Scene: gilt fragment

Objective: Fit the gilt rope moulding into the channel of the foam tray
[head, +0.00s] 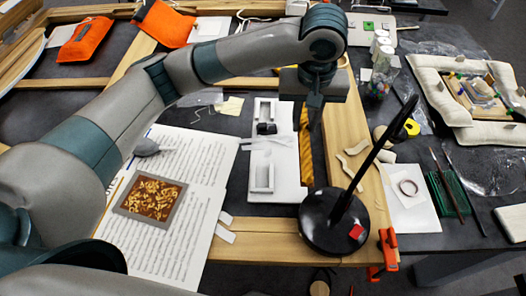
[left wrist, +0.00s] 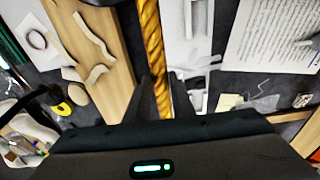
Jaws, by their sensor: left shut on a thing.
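The gilt rope moulding (head: 306,158) is a long twisted golden strip. It runs nearly upright in the head view, along the right edge of the white foam tray (head: 284,178). The moulding also shows in the left wrist view (left wrist: 152,40), running up from between the fingers. My left gripper (head: 314,118) is shut on the moulding; its fingers (left wrist: 162,98) stand either side of it in the left wrist view. The tray, with grey recesses, lies beside it there (left wrist: 203,45). I cannot tell the moulding's height above the tray. My right gripper is not in view.
A black round lamp base (head: 322,233) with a slanting arm stands just right of the moulding's lower end. A sheet of printed pages (head: 170,245) bears a framed gilt panel (head: 150,197). A wooden beam (head: 345,140) runs right of the tray.

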